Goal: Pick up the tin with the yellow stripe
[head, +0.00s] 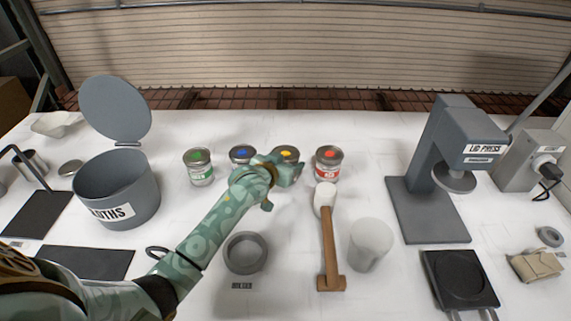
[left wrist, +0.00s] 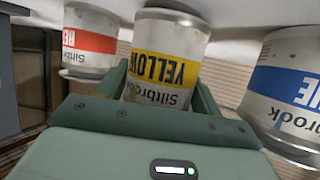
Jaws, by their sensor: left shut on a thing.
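The tin with the yellow stripe (left wrist: 165,62) is between the fingers of my left gripper (left wrist: 165,85) in the left wrist view, which shows it upside down. In the head view only the yellow-dotted lid of the yellow tin (head: 287,153) shows clearly; my left gripper (head: 285,172) hides its body. My left gripper is shut on this tin. I cannot tell whether the tin touches the table. My right gripper is not in view.
The blue tin (head: 242,153) and the red tin (head: 328,162) stand close on either side. A green tin (head: 198,166) is further left. A lid press (head: 440,170) stands right.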

